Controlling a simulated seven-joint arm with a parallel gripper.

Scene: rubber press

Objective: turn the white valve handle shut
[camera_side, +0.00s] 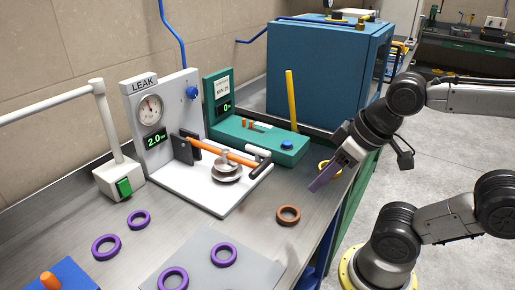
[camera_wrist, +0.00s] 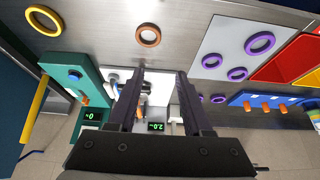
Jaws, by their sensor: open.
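The leak tester has a white base plate (camera_side: 205,197) and an upright panel (camera_side: 178,88) with a round gauge and a green display reading 2.0. A short white bar (camera_side: 257,151), which looks like the valve handle, sits near the right end of an orange rod (camera_side: 215,149). I cannot tell how far it is turned. In the wrist view the tester lies partly hidden between and behind my fingers, and the handle is not clear. My gripper (camera_side: 318,184) is open and empty, above the bench's right edge, right of the tester and apart from it; it also shows in the wrist view (camera_wrist: 160,72).
A teal device (camera_side: 262,143) with a yellow lever (camera_side: 292,100) stands behind the tester. A brown ring (camera_side: 288,215) lies before my gripper, and several purple rings (camera_side: 107,247) lie at the front left. A white post with a green button (camera_side: 124,187) stands left. A blue cabinet (camera_side: 320,75) is behind.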

